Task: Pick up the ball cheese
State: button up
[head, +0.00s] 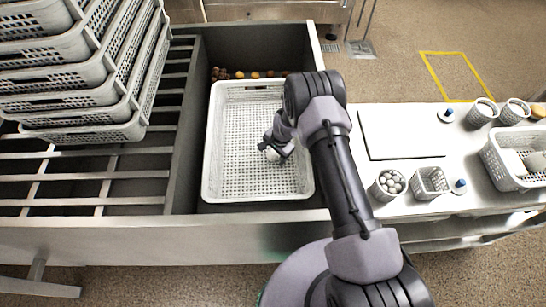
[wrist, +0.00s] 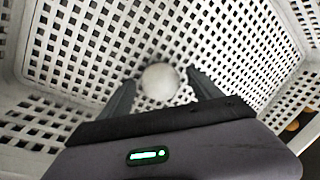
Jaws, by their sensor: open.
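The ball cheese (wrist: 160,81) is a round white ball in the wrist view. It rests in the white perforated basket (head: 225,150), near the basket's wall. In the head view the ball (head: 272,154) is mostly hidden by my gripper. My gripper (head: 273,150) reaches down into the basket. In the wrist view my gripper (wrist: 160,88) is open, with one dark finger on each side of the ball. I cannot tell whether the fingers touch it.
The basket sits in a grey sink-like recess, with several orange and dark round items (head: 245,74) behind it. Stacked grey baskets (head: 75,75) stand on a slatted rack at left. A white counter at right holds a board (head: 405,130), cups and a smaller basket (head: 500,165).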

jog(key=c, duration=1.5)
jog(key=shift+r, duration=0.15)
